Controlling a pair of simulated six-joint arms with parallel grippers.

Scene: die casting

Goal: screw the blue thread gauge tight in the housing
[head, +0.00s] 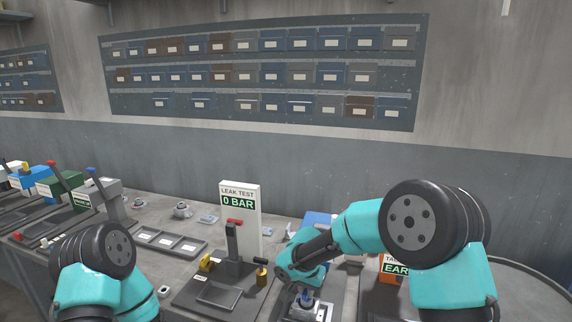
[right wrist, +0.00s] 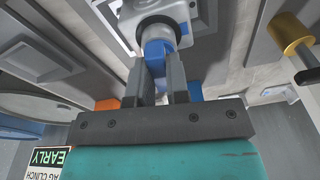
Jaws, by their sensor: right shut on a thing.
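The blue thread gauge (head: 306,298) stands at the housing (head: 308,312) near the bottom edge of the head view. In the right wrist view the blue gauge (right wrist: 155,57) sits between my two grey fingers, with its far end at the round opening of the light grey housing (right wrist: 185,12). My right gripper (right wrist: 157,80) is shut on the gauge; in the head view my right arm partly covers the area behind it. How deep the thread sits cannot be told. Of my left arm only teal and black links show at the lower left; its gripper is outside the view.
The leak test stand (head: 240,215) reading 0 BAR, with its lever and brass plug (head: 262,274), stands just left of my right gripper. A tray with three compartments (head: 168,241) lies further left.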

